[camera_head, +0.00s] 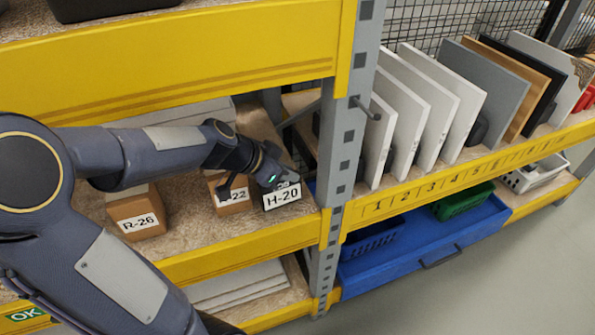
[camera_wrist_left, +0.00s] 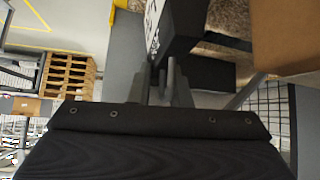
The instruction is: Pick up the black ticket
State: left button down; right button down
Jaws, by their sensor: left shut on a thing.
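The black ticket is a black block with a white H-20 label (camera_head: 282,197), at the right end of the upper shelf, beside the grey post. My left gripper (camera_head: 272,172) reaches over it from the left and is shut on its top. In the left wrist view, the black ticket (camera_wrist_left: 182,30) shows at the top, between the finger ends (camera_wrist_left: 166,75), with its label edge-on at its left. The gripper hides part of the ticket. I cannot tell whether its base touches the shelf. My right gripper is not in view.
Brown blocks labelled R-26 (camera_head: 137,213) and one ending in 22 (camera_head: 232,196) stand left of the ticket. The grey post (camera_head: 347,120) is close on its right. Upright panels (camera_head: 435,115) stand in numbered slots beyond. The yellow shelf beam (camera_head: 250,245) runs in front.

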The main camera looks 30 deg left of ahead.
pick_arm(q)
jog(key=s+a+b, duration=0.2)
jog(key=s+a, duration=0.5)
jog(key=s, duration=0.6)
dwell(0.4)
